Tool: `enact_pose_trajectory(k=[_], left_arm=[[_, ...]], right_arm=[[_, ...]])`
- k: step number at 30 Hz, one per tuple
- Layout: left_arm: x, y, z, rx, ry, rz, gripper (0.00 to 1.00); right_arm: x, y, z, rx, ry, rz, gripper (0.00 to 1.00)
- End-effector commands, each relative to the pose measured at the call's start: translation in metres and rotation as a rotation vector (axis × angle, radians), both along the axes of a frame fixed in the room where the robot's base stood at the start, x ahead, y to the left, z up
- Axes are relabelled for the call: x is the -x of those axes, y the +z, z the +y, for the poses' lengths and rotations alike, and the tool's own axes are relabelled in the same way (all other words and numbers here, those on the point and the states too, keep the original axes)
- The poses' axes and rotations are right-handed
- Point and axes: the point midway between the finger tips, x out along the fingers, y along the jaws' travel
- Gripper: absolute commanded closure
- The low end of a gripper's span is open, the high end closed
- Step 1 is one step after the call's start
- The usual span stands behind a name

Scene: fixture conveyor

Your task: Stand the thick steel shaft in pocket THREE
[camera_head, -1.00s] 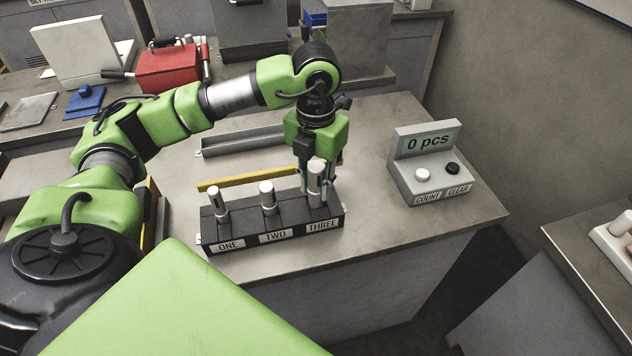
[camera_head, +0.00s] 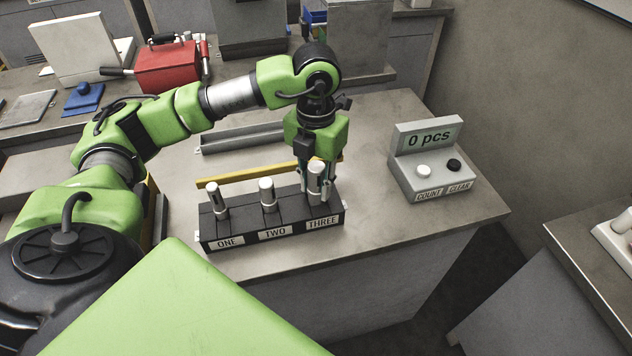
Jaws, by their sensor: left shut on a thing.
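The black fixture block (camera_head: 248,232) stands on the grey bench, with labels ONE, TWO and THREE along its front. A thick steel shaft (camera_head: 317,184) stands upright at pocket THREE. My left gripper (camera_head: 318,180) points down from above and is shut on this shaft. The fingers partly hide the shaft, and its bottom end is hidden in or behind the block, so how deep it sits cannot be told. Another steel shaft (camera_head: 217,196) stands in pocket ONE, and one more shaft (camera_head: 267,193) stands in pocket TWO. My right gripper is not in view.
A counter box (camera_head: 422,165) reading "0 pcs", with COUNT and CLEAR buttons, stands to the right. A yellow bar (camera_head: 232,178) and a grey channel tray (camera_head: 240,140) lie behind the block. The bench between block and counter is clear.

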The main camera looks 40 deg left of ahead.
Motion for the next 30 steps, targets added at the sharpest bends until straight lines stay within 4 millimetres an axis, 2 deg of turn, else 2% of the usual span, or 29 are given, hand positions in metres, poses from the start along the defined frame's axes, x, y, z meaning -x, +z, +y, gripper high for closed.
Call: enact_pose_trajectory(k=[30], left_arm=[[-0.0006, -0.0088, -0.0001, 0.001, 0.000, -0.002, 1.00]], right_arm=[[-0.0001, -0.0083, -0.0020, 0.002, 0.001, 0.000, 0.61]])
